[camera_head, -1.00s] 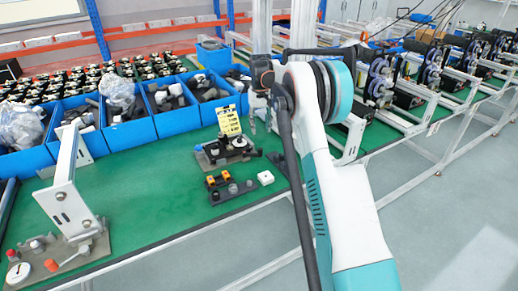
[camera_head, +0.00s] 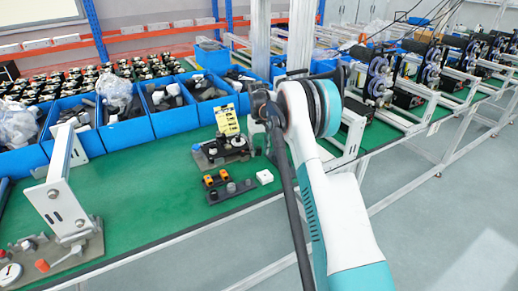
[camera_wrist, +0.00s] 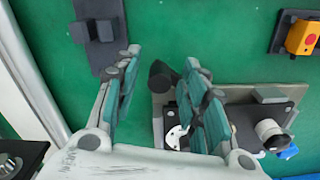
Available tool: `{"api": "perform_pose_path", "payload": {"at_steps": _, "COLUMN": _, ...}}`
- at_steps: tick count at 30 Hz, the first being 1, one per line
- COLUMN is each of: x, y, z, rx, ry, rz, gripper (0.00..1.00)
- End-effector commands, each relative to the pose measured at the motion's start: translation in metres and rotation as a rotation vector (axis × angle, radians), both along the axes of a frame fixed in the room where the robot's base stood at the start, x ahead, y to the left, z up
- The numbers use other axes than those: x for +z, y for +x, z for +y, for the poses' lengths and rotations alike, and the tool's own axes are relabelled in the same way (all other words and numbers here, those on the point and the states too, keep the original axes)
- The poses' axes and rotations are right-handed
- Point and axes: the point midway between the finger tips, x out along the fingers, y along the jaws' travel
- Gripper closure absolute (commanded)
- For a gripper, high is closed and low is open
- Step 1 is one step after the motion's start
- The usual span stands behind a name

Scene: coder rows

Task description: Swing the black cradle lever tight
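The cradle fixture (camera_head: 212,157) is a grey plate with black and round parts on the green bench, with a yellow card (camera_head: 227,120) behind it. In the wrist view its grey plate (camera_wrist: 240,95) is at lower right, with a black block, a white disc and a grey cylinder (camera_wrist: 269,131). A black knob (camera_wrist: 160,76), which looks like the lever's end, shows between the fingers, closer to the right one. My gripper (camera_wrist: 158,90) is open and empty. The right finger covers part of the fixture; contact cannot be told. In the head view my arm hides the fingertips.
Blue bins (camera_head: 126,135) line the back. A metal bracket (camera_head: 58,195) stands at left. Bare green bench lies between bracket and fixture.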

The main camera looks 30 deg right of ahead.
Motion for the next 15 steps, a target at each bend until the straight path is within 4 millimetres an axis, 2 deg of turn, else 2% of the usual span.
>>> {"api": "perform_pose_path", "payload": {"at_steps": 2, "x": 0.0003, "y": 0.0, "z": 0.0, "rx": 0.0, "ry": 0.0, "rz": 0.0, "gripper": 0.61}}
{"api": "perform_pose_path", "payload": {"at_steps": 7, "x": 0.0004, "y": 0.0, "z": 0.0, "rx": 0.0, "ry": 0.0, "rz": 0.0, "gripper": 0.97}}
{"api": "perform_pose_path", "payload": {"at_steps": 8, "x": 0.0004, "y": 0.0, "z": 0.0, "rx": 0.0, "ry": 0.0, "rz": 0.0, "gripper": 1.0}}
{"api": "perform_pose_path", "payload": {"at_steps": 15, "x": 0.0005, "y": -0.0004, "z": 0.0002, "rx": -0.005, "ry": 0.0, "rz": 0.0, "gripper": 1.0}}
